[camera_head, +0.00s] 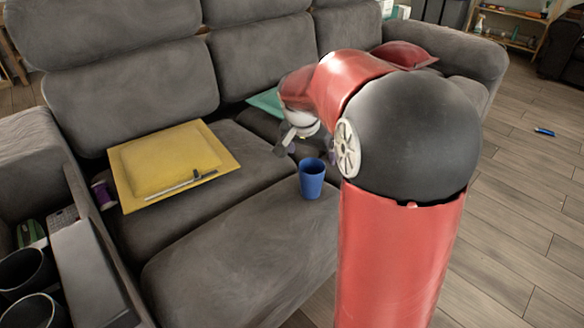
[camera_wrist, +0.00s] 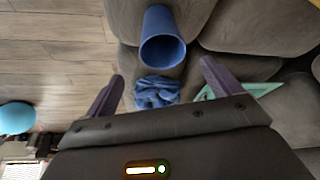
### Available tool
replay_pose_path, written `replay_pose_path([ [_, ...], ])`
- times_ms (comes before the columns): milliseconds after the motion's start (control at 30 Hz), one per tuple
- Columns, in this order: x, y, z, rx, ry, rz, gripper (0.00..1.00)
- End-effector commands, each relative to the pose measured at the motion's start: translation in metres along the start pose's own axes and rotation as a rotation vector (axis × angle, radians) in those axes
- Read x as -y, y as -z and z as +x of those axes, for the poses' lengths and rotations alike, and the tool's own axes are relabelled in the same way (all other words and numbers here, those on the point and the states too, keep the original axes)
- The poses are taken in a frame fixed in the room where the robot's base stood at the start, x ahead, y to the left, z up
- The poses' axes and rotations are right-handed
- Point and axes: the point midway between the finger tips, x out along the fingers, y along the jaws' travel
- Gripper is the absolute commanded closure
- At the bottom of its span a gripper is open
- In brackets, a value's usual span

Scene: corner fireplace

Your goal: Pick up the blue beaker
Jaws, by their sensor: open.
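The blue beaker (camera_head: 312,178) stands upright on the grey sofa seat, near the front edge of the cushions. In the wrist view the beaker (camera_wrist: 163,40) is ahead of the fingers, with its open rim facing the camera. My gripper (camera_head: 294,143) is just behind and above the beaker in the head view, partly hidden by my arm. In the wrist view my gripper (camera_wrist: 163,82) is open, its two fingers wide apart. The beaker lies roughly centred between them, beyond the tips, and nothing is held.
A yellow padded envelope (camera_head: 165,165) with a pen-like item (camera_head: 190,181) lies on the left seat. A teal item (camera_head: 266,102) is behind my gripper. A crumpled blue cloth (camera_wrist: 156,92) shows between the fingers. A purple spool (camera_head: 103,194) is by the left armrest.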

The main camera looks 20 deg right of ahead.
Motion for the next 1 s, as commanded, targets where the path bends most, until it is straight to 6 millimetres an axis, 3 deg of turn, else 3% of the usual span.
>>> replay_pose_path([
  [600, 0.005, -0.003, 0.075, 0.003, -0.004, 0.007, 0.1],
  [900, 0.005, -0.003, 0.08, 0.001, -0.002, 0.007, 0.1],
  [1000, 0.005, -0.003, 0.079, 0.001, -0.002, 0.007, 0.23],
])
